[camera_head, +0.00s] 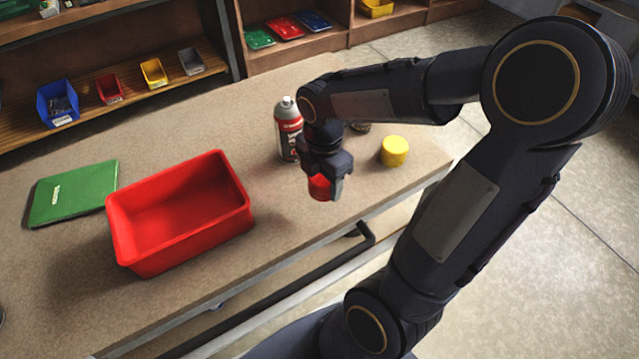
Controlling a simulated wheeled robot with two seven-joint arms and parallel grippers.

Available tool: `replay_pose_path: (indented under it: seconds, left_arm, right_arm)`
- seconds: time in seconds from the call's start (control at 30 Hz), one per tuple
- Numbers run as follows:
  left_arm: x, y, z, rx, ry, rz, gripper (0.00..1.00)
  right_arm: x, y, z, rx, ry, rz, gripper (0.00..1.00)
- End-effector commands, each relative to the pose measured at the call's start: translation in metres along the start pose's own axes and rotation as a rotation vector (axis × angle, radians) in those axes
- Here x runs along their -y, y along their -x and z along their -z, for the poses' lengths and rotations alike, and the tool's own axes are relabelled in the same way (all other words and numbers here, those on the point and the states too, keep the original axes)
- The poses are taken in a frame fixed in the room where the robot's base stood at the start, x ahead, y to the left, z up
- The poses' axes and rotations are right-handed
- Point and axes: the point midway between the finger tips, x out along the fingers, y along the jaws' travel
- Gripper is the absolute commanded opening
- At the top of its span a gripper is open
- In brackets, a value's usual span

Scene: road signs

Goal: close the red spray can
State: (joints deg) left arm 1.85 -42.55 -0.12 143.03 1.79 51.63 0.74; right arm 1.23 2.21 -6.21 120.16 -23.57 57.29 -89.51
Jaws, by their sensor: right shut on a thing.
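The red and grey spray can (287,135) stands upright on the workbench. Its pale nozzle top shows uncovered. My right gripper (324,183) is to the right of the can and nearer the bench's front edge. It is shut on a small red cap (320,188), held apart from the can. The gripper hides the upper part of the cap, and my arm stands close beside the can's right side. My left gripper is not in view.
A red bin (180,248) and a green case (73,193) lie on the workbench (275,245) to the left. A yellow cylinder (394,151) stands to the right. A small object behind my wrist is mostly hidden. Shelves with small bins stand behind.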

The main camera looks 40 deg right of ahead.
Motion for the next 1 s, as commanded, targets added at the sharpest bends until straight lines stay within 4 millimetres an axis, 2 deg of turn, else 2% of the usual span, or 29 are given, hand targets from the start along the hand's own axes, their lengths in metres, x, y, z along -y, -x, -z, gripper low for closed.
replay_pose_path:
  seconds: [0.03, 0.17, 0.3, 0.5, 0.7, 1.0]
  left_arm:
    - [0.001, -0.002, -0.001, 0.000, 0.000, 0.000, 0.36]
    - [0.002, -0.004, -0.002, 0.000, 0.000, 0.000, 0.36]
    - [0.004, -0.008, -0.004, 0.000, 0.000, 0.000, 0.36]
    - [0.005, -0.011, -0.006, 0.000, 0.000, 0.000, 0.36]
    - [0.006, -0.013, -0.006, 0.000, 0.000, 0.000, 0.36]
    - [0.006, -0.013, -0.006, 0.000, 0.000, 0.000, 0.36]
  right_arm:
    - [0.008, 0.013, 0.003, 0.001, 0.001, -0.012, 0.37]
    - [0.031, 0.041, 0.011, 0.000, 0.001, -0.011, 0.37]
    - [0.062, 0.053, 0.020, 0.001, 0.001, -0.009, 0.37]
    - [0.095, 0.068, 0.031, 0.000, 0.001, -0.005, 0.37]
    - [0.112, 0.076, 0.036, 0.000, 0.001, -0.003, 0.37]
    - [0.117, 0.078, 0.038, 0.000, 0.000, 0.000, 0.37]
